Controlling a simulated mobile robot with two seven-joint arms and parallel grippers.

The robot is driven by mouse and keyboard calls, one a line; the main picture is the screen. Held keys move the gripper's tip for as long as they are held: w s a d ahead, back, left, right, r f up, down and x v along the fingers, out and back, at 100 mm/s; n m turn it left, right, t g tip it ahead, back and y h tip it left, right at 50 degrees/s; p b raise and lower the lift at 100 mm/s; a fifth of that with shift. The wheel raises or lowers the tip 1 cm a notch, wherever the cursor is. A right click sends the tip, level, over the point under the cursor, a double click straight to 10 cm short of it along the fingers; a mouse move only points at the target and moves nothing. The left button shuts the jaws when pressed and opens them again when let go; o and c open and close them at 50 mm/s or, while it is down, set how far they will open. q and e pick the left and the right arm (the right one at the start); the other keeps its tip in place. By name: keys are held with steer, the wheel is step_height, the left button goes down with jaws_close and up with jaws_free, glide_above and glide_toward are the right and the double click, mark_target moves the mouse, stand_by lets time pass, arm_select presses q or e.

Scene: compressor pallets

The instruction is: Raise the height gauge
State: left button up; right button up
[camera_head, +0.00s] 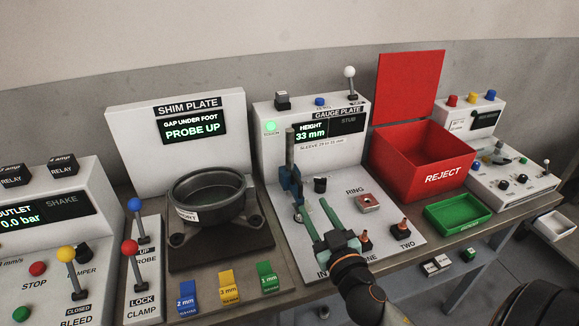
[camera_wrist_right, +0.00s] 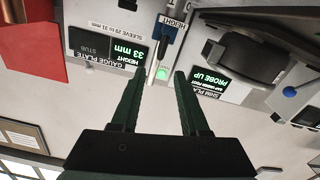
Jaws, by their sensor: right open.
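The height gauge is a dark upright post with a blue slider (camera_head: 291,180) on the white gauge plate panel (camera_head: 385,235). Its display (camera_head: 312,131) reads HEIGHT 33 mm, and a green light glows beside it. The blue slider also shows at the top of the right wrist view (camera_wrist_right: 172,28), where the panel appears upside down. My right gripper (camera_head: 311,206) is open and empty, its green fingers pointing toward the post, just in front of and below the slider. My left gripper is out of view.
A small black knob (camera_head: 320,185) and a metal ring block (camera_head: 368,203) stand beside the post. The red reject bin (camera_head: 425,165) and green tray (camera_head: 458,214) are to the right. The shim plate's dark bowl (camera_head: 208,195) and coloured shims (camera_head: 229,287) are to the left.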

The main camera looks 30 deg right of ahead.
mark_target(293, 170)
steer(key=shift+w, duration=0.15)
steer(key=shift+w+d+r, duration=0.1)
steer(key=shift+w, duration=0.15)
steer(key=shift+p+x, duration=0.45)
steer(key=shift+x, duration=0.65)
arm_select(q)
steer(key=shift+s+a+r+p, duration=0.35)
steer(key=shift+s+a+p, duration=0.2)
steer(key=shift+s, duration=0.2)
arm_select(e)
steer(key=x, duration=0.9)
steer(key=shift+w, duration=0.1)
jaws_close()
